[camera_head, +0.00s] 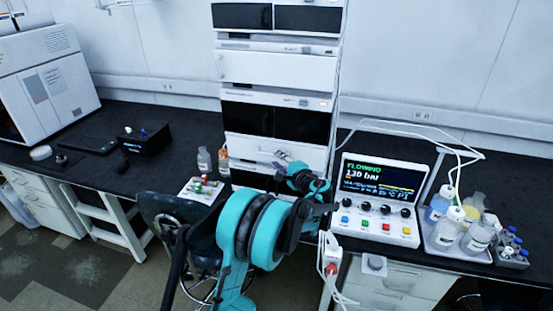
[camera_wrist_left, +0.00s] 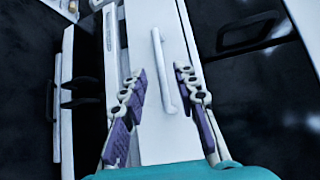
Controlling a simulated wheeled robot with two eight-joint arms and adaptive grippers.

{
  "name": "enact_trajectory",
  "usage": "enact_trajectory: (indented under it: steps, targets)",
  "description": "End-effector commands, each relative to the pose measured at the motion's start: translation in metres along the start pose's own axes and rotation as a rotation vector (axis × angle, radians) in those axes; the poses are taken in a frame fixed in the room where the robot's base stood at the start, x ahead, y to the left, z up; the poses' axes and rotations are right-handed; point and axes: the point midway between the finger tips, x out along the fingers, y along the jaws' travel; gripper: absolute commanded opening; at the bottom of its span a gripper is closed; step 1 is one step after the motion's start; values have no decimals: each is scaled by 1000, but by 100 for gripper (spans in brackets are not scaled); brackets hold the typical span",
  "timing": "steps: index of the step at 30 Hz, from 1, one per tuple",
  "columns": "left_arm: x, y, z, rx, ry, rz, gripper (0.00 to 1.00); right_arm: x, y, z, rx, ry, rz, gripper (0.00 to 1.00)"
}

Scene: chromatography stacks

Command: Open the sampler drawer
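The sampler drawer (camera_head: 243,147) is a white front low in the instrument stack in the head view. It appears closed, though my arm covers part of it. In the left wrist view the white drawer front (camera_wrist_left: 168,140) fills the middle, with a light bar handle (camera_wrist_left: 163,72) on it. My left gripper (camera_wrist_left: 160,73) is open, its purple-tipped fingers on either side of the handle with gaps to it. In the head view my left gripper (camera_head: 282,158) is at the drawer front. My right gripper is not in view.
A control box with a lit screen (camera_head: 380,178) stands right of the stack, beside a tray of bottles (camera_head: 440,246). Small bottles (camera_head: 204,160) and a vial tray (camera_head: 198,191) are on the left. A chair (camera_head: 165,215) stands in front of the bench.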

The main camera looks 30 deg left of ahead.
Motion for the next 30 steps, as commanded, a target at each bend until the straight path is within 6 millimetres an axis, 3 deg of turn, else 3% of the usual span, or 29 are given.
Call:
enact_trajectory:
  steps: [6,16,17,20,30]
  targets:
    - [28,1,0,0,-1,1,30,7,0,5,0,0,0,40]
    - [33,0,0,0,1,1,30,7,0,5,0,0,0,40]
    - [33,0,0,0,1,1,27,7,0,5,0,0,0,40]
    - [33,0,0,0,1,1,1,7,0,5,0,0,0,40]
    - [31,0,2,-1,1,1,0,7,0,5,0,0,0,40]
